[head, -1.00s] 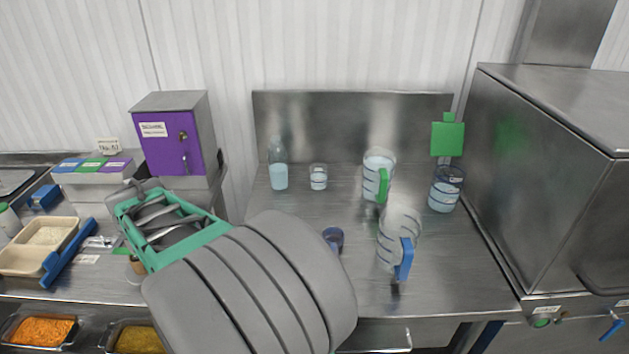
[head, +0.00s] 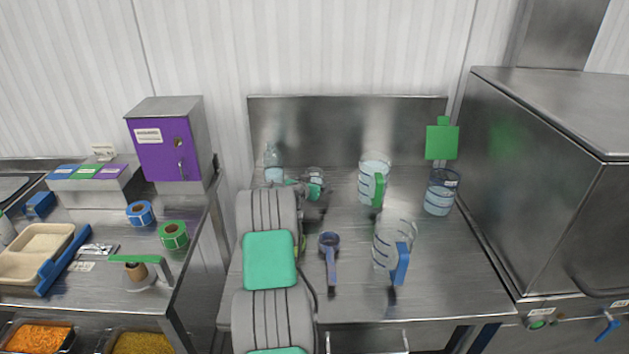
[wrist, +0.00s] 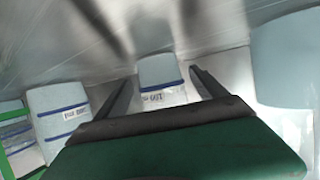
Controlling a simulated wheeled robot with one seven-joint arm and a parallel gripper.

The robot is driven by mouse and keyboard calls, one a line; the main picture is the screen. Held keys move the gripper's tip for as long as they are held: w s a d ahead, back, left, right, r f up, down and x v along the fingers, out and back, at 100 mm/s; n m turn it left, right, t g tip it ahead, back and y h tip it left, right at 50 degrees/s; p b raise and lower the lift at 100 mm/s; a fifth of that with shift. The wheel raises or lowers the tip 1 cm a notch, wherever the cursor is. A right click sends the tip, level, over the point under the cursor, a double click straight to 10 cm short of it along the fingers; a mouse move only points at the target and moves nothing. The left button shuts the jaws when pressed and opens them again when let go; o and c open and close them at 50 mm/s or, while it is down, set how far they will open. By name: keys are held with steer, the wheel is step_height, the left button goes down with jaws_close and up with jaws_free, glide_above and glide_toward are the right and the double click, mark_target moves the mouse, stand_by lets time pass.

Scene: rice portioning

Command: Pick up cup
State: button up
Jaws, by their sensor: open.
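The small clear cup with pale blue liquid (wrist: 158,72) shows in the wrist view between my two dark fingers. In the head view the cup (head: 316,174) stands at the back of the steel counter, partly covered by my gripper (head: 310,191). My gripper, also in the wrist view (wrist: 161,84), is open, with one finger to each side of the cup. The fingers look apart from it; contact cannot be made out. No other object is seen in the grip.
A bottle (head: 274,165) stands close left of the cup. A green-handled jug (head: 372,168), a blue-handled jug (head: 391,239) and a larger cup (head: 440,192) stand to the right. A dark blue scoop (head: 330,258) lies in front. The steel back panel (head: 345,130) is behind.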

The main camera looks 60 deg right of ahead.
steer(key=shift+w+d+f, duration=0.1)
steer(key=shift+d+f, duration=0.2)
steer(key=shift+d, duration=0.3)
steer(key=c, duration=1.5)
steer(key=shift+c, duration=0.4)
steer(key=shift+r, duration=0.15)
